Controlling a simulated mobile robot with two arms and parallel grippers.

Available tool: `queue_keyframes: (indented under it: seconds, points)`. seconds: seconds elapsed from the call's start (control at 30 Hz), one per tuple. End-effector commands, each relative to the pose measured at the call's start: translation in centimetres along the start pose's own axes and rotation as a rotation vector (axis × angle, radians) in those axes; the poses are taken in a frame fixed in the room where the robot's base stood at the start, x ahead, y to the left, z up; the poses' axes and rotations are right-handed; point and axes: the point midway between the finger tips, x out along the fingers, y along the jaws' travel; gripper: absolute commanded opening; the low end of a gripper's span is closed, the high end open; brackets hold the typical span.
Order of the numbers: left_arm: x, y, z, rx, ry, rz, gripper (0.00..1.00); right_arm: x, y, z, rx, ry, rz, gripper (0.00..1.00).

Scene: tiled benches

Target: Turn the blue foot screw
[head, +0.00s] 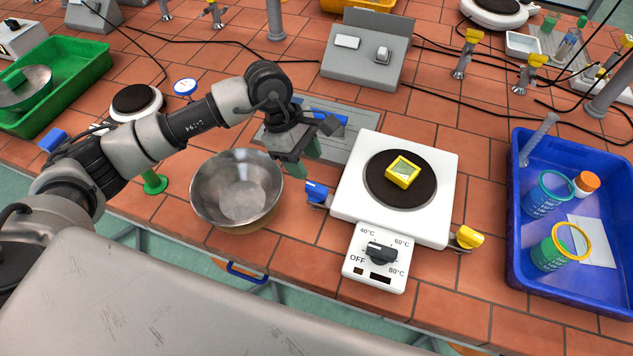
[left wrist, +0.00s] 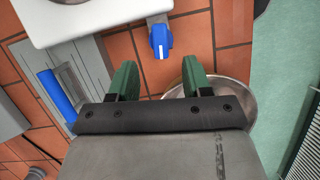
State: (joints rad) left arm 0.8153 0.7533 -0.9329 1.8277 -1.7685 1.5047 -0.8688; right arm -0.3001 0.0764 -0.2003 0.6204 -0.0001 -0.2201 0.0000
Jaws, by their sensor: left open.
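The blue foot screw (head: 316,192) sticks out at the left side of the white hotplate (head: 350,185). In the left wrist view the blue foot screw (left wrist: 161,41) lies ahead of and roughly between my fingertips. My left gripper (head: 302,160) is open and empty, with green fingers, just above and behind the screw; it also shows in the left wrist view (left wrist: 159,70). I see a gap between fingers and screw. A yellow foot screw (head: 467,238) is at the hotplate's right front. A small yellow level (head: 403,172) sits on the dark round plate.
A metal bowl (head: 237,190) stands close to the left of the blue screw. A control box with a dial (head: 378,257) is at the hotplate's front. A blue tray (head: 525,255) with cups is on the right. A grey panel (head: 362,128) lies behind the gripper.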

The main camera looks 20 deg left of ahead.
Motion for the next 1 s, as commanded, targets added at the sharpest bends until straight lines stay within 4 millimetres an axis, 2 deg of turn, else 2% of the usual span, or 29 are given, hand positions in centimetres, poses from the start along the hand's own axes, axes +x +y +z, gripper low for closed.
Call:
queue_keyframes:
  seconds: [0.03, 0.2, 0.4, 0.57, 0.83, 1.0]
  points:
    - [0.8, -0.1, 0.2, -0.001, -0.003, -0.006, 0.49, -0.7, 0.0, -0.1, 0.0, 0.0, 0.0, 0.43]
    - [4.1, -0.1, 0.2, -0.001, -0.004, -0.005, 0.49, -1.8, 0.2, -0.1, -0.001, -0.001, 0.002, 0.43]
    - [7.0, 0.0, 0.2, 0.0, -0.004, -0.002, 0.49, -2.5, 0.3, -0.2, -0.001, -0.001, 0.003, 0.43]
    - [8.0, 0.0, 0.1, 0.002, -0.004, 0.0, 0.49, -2.7, 0.4, -0.2, -0.002, -0.001, 0.005, 0.43]
    - [8.2, 0.0, 0.1, 0.003, -0.003, 0.0, 0.49, -2.6, 0.5, -0.1, -0.002, -0.001, 0.005, 0.43]
    - [8.2, 0.0, 0.1, 0.003, -0.004, 0.0, 0.23, -2.6, 0.5, -0.1, -0.002, -0.001, 0.005, 0.43]
